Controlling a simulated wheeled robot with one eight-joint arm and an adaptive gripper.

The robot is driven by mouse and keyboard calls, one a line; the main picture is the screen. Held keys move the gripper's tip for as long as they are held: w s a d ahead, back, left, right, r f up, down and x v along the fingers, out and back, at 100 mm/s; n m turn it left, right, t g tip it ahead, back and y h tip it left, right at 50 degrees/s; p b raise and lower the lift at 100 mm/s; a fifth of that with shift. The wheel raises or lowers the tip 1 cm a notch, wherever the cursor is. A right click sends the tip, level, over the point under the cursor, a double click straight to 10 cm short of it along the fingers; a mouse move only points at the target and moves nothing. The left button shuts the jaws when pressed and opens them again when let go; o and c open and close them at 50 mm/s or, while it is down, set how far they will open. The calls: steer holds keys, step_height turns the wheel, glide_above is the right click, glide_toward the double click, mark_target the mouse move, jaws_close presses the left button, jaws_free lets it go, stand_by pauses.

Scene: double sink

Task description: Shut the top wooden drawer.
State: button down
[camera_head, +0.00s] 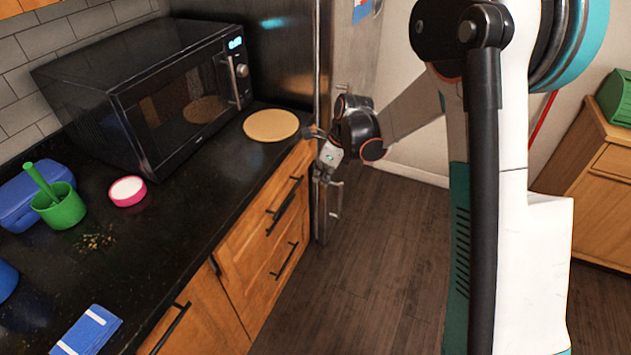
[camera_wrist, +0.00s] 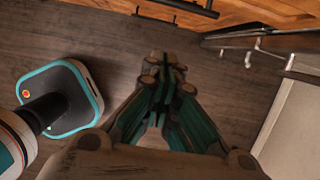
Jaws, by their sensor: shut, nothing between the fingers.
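The top wooden drawer (camera_head: 262,208) is in the cabinet under the black counter, with a dark bar handle (camera_head: 284,199). In the head view its front looks close to the cabinet face; I cannot tell whether a small gap is left. My gripper (camera_head: 323,175) is shut and empty, just right of the drawer's far end and apart from its handle. In the wrist view my gripper (camera_wrist: 165,72) points its closed fingertips toward a wooden front (camera_wrist: 250,10) with a dark handle (camera_wrist: 180,8) at the top edge, with floor visible between them.
A lower drawer (camera_head: 268,268) sits beneath. A tall metal fridge (camera_head: 333,80) with handles stands just behind my gripper. A microwave (camera_head: 150,85), a round board (camera_head: 271,125) and a green cup (camera_head: 60,207) are on the counter. The floor (camera_head: 375,250) before the drawers is clear.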

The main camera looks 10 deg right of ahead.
steer(key=w+a+f+b, duration=0.3)
steer(key=a+f+b, duration=0.1)
steer(key=f, duration=0.5)
steer(key=shift+w+a, duration=0.3)
steer(key=shift+a, duration=0.4)
steer(key=a, duration=0.1)
steer(key=w+a, duration=0.2)
steer(key=shift+w+a, duration=0.25)
steer(key=shift+a, duration=0.15)
